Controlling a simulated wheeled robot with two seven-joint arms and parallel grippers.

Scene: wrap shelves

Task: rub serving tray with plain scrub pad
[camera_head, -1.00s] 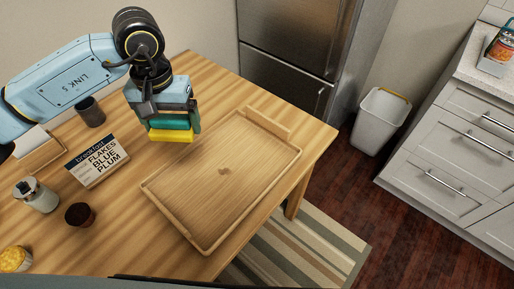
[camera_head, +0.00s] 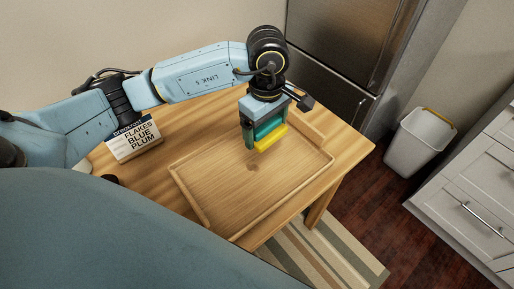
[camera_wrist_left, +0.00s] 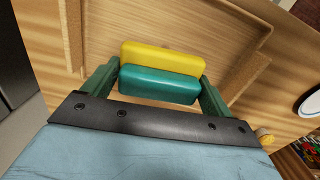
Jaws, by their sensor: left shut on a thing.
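A rectangular wooden serving tray (camera_head: 222,197) with a low rim lies on the wooden table. My left gripper (camera_head: 265,138) points down over the tray's far part. It is shut on a scrub pad (camera_head: 271,139) with a teal layer and a yellow layer. The pad also shows between the fingers in the left wrist view (camera_wrist_left: 160,70), with the tray's rim (camera_wrist_left: 250,55) behind it. I cannot tell whether the pad touches the tray. My right gripper is not in view.
A box labelled flakes blue plum (camera_head: 135,142) stands on the table (camera_head: 345,150) left of the tray. A white bin (camera_head: 420,138) stands on the floor by the fridge (camera_head: 335,45). White drawers (camera_head: 470,195) are at the right.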

